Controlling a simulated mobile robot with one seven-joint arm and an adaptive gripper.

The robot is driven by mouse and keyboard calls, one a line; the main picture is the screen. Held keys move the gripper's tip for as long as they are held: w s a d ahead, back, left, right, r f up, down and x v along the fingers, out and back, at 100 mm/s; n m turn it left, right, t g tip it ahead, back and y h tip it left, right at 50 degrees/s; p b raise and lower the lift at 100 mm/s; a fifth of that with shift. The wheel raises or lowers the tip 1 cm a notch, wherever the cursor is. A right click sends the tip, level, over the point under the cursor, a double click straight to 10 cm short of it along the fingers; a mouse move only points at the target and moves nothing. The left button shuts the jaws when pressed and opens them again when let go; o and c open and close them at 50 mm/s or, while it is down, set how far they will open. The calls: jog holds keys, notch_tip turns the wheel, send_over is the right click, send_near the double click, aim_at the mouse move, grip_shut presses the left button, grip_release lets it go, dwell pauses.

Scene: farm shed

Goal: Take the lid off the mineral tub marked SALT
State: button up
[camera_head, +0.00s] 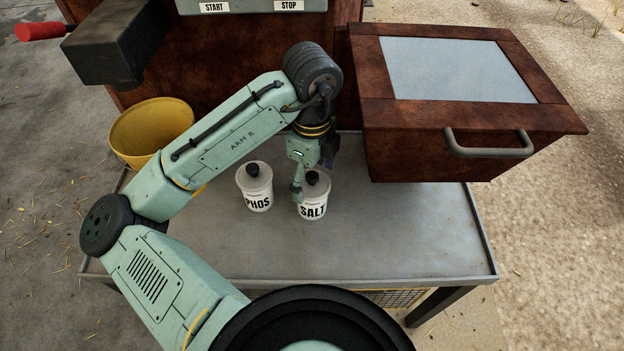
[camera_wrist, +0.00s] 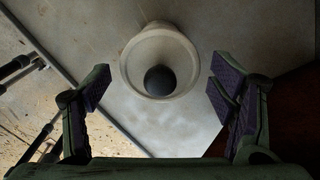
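The white tub marked SALT (camera_head: 313,207) stands upright on the metal table. Its pale lid (camera_wrist: 128,66) with a round black knob (camera_wrist: 159,81) is on top. A second white tub marked PHOS (camera_head: 256,195), also with a lid and black knob, stands just to its left. My gripper (camera_wrist: 156,90) is open above a lidded tub, with the knob between its fingers and gaps on both sides. In the head view my gripper (camera_head: 312,178) is at the SALT tub, one finger in front of its left side. Contact with the tub cannot be told there.
The grey table (camera_head: 400,235) is clear in front and to the right of the tubs. A rust-brown box with a handle (camera_head: 490,145) overhangs the table's right back. A yellow bucket (camera_head: 150,130) stands at left. A brown machine (camera_head: 220,60) with START and STOP labels is behind.

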aim_at(312, 175)
jog(key=c, duration=0.6)
jog(key=shift+r, duration=0.1)
jog(key=shift+r, duration=0.6)
notch_tip(312, 175, up, 2)
jog(key=shift+r, duration=0.1)
jog(key=s+b, duration=0.2)
jog(key=s, duration=0.3)
jog(key=s+r+b, duration=0.1)
jog(key=s+b, duration=0.2)
jog(key=s, duration=0.2)
jog(key=s+b, duration=0.2)
jog(key=s, duration=0.4)
jog(key=shift+a+r+b, duration=0.2)
jog(key=shift+a+b, duration=0.2)
